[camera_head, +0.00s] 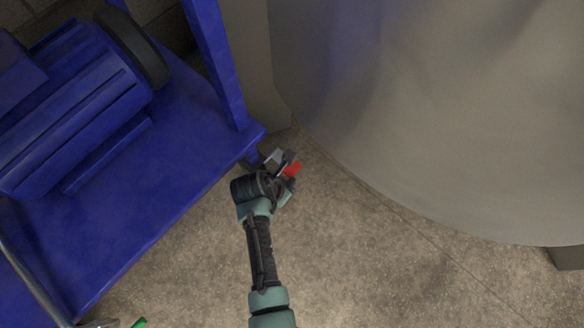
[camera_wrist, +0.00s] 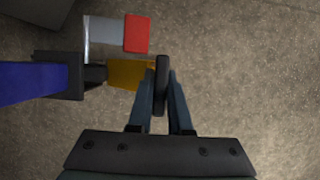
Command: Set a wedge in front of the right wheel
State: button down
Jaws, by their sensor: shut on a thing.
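In the wrist view my gripper (camera_wrist: 161,84) is shut on the upright black grip of a yellow wedge (camera_wrist: 125,73). The wedge's yellow body reaches left from the grip towards a small black wheel (camera_wrist: 95,73) under the cart's corner. Wedge and wheel look very close; I cannot tell if they touch. In the head view my gripper is by the cart's right corner, largely covered by my wrist, and no yellow shows there. A grey piece with a red end (camera_wrist: 137,34) lies beside the wedge; its red part (camera_head: 292,169) shows in the head view too.
The blue cart (camera_head: 150,190) carries a blue motor (camera_head: 75,110) at the left. A large steel tank (camera_head: 430,110) fills the upper right, close to the cart's corner. Bare concrete floor (camera_head: 400,270) is clear at the lower right. A small green item (camera_head: 139,323) shows at the bottom edge.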

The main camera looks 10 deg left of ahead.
jog(key=shift+w+a, duration=0.1)
jog(key=shift+a, duration=0.05)
jog(key=c, duration=0.8)
grip_release()
jog(key=shift+o, duration=0.2)
jog(key=p+v, duration=1)
jog(key=v, duration=0.3)
